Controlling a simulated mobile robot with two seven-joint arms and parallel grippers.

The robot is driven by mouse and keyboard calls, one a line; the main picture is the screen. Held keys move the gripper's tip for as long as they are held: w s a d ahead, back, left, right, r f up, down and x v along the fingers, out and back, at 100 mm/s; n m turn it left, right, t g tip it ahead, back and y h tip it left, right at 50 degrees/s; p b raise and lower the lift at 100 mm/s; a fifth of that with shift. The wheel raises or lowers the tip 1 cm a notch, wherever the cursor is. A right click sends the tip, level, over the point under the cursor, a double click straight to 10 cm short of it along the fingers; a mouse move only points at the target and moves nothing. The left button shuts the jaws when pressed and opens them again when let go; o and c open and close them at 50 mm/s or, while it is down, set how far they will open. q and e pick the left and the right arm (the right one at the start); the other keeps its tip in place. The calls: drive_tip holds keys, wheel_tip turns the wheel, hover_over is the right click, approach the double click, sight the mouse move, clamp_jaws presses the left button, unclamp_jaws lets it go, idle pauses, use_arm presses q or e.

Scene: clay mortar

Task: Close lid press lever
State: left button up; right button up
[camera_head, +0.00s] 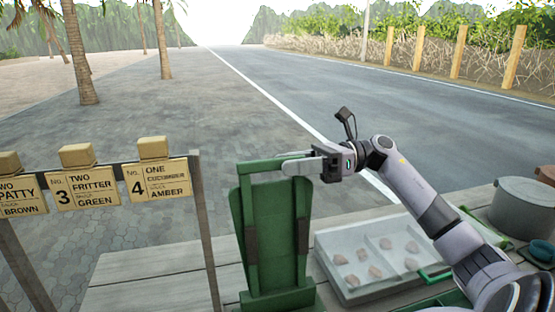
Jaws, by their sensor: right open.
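A green press (273,225) stands at the front edge of the wooden table, its tall panel upright with dark pads on its sides. A green bar (262,163) runs across its top toward my right gripper. My right gripper (298,165) is open at the top right of the press, its pale finger overlapping the end of this bar. I cannot tell whether they touch. Which part is the lid and which the lever is not clear. My left gripper is not in view.
A tray (333,241) with several small lumps lies right of the press, partly under my right arm. A grey pot (523,207) and a teal bowl (543,251) stand at the far right. Order cards (160,181) hang on a rail at the left.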

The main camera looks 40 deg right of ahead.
drive_tip(key=shift+p+x, duration=0.3)
drive_tip(key=shift+x, duration=1.1)
clamp_jaws()
